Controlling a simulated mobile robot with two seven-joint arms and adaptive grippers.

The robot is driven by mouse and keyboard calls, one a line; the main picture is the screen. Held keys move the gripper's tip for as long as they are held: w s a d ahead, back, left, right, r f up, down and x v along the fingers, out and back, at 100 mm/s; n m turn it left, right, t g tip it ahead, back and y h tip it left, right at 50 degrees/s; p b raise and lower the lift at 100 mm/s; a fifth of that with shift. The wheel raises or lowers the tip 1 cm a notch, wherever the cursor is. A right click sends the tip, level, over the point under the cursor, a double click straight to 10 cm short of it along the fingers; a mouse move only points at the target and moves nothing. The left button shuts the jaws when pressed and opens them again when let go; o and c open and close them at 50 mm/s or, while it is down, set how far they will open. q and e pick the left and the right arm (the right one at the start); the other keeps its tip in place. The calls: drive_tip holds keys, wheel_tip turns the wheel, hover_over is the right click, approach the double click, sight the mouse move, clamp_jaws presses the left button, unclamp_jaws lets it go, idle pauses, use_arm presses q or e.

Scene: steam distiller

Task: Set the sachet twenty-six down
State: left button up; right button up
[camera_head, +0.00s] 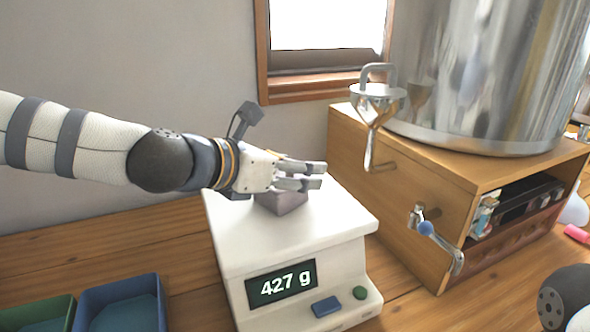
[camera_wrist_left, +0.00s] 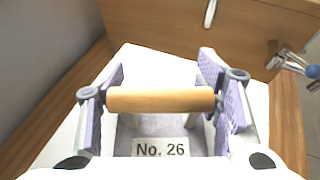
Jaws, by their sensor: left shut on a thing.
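The sachet twenty-six (camera_head: 283,203) is a small grey-mauve block on the white pan of the scale (camera_head: 298,245). In the left wrist view it carries a "No. 26" label (camera_wrist_left: 161,148) and a wooden cylindrical handle (camera_wrist_left: 160,100). My left gripper (camera_head: 314,176) is over the pan, shut on this handle, with a finger at each end of it. The fingers hide the sachet's top in the head view. It looks to touch the pan, and the scale's display (camera_head: 282,284) reads 427 g.
A blue tray (camera_head: 121,303) and a green tray (camera_head: 40,315) stand left of the scale. A wooden cabinet (camera_head: 400,190) with a large steel vessel (camera_head: 480,75) and a funnel (camera_head: 377,100) is close on the right. Bare table (camera_head: 110,245) lies behind the trays.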

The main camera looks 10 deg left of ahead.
use_arm(q)
drive_tip(key=shift+s+r, duration=0.1)
drive_tip(key=shift+r, duration=0.1)
drive_tip(key=shift+f, duration=0.25)
drive_tip(key=o, duration=1.2)
drive_tip(key=shift+r, duration=0.1)
drive_tip(key=shift+r, duration=0.3)
drive_tip(key=p+v, duration=0.3)
drive_tip(key=v, duration=0.9)
drive_tip(key=shift+f+p, duration=0.2)
drive_tip(key=shift+p, duration=0.15)
use_arm(e)
drive_tip(key=w+r+t, duration=0.2)
drive_tip(key=w+r, duration=0.2)
drive_tip(key=w, duration=0.1)
drive_tip(key=shift+r, duration=0.4)
